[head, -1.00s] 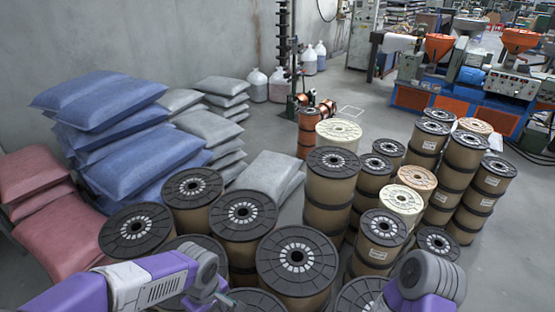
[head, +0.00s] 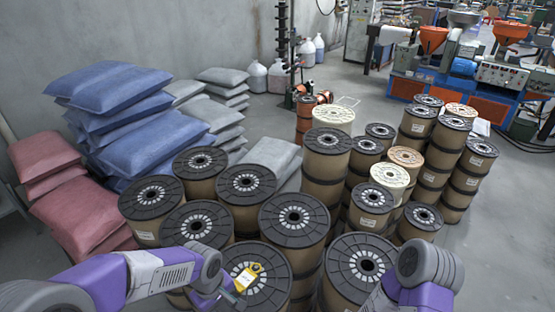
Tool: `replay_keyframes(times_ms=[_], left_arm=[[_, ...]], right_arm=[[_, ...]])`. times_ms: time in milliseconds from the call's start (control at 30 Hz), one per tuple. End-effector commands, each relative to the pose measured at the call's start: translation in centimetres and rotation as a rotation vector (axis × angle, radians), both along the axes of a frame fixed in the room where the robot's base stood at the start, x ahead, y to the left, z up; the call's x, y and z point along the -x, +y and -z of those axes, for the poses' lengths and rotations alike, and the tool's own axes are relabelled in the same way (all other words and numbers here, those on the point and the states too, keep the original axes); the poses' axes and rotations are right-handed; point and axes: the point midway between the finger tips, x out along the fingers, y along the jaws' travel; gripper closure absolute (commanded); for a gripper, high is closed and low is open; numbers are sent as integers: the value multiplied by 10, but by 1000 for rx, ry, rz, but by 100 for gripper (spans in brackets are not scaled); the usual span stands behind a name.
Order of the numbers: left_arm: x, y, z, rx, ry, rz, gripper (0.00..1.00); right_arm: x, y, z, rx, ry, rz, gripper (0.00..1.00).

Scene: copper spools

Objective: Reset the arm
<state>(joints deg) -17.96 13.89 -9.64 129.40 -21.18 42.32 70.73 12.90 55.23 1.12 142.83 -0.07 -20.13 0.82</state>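My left arm comes in from the lower left. The end of it, my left gripper (head: 232,297), is low over the front spools, close to a yellow tag (head: 248,276). The tag shows above the black top of a front spool (head: 268,290); I cannot tell whether the gripper touches it. The gripper's fingers are too small and dark to tell open from shut. My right arm (head: 425,272) is bent at the bottom right, in front of another black-topped spool (head: 362,262). Its gripper is not visible.
Brown spools with black or cream tops, such as one black-topped spool (head: 295,217), stand close together in front of me. Blue sacks (head: 110,85) and red sacks (head: 75,210) are stacked at left. Blue and orange machines (head: 460,85) stand at back right. Floor is clear at right (head: 500,240).

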Motion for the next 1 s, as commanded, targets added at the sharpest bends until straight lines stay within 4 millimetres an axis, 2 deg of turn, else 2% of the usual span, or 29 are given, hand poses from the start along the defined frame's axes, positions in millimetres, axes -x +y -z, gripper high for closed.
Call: replay_keyframes(times_ms=[33, 167, 267, 367, 500, 633, 700, 800, 1000], left_arm=[[0, -2, 25, 16, 11, 28, 59], [2, -11, 73, 69, 13, 113, 59], [5, -19, 118, 116, 9, 186, 59], [13, -26, 173, 172, -3, 263, 59], [33, -37, 266, 251, -48, 379, 59], [54, -43, 333, 284, -104, 463, 59], [63, -46, 356, 287, -131, 498, 59], [72, -47, 375, 284, -155, 530, 59], [75, -47, 381, 276, -173, 552, 59]], right_arm=[[-1, 0, 12, 0, -2, 1, 58], [-2, 0, 29, 1, -4, 1, 58], [-2, 0, 44, 1, -3, 1, 58], [-2, 0, 65, 0, -2, 1, 58], [-2, 0, 101, 0, -2, 1, 58], [-3, 0, 128, 0, -2, 1, 58], [-3, 0, 137, 0, -2, 1, 58], [-3, 0, 145, 0, -2, 1, 58], [-3, 0, 145, 0, -2, 1, 58]])
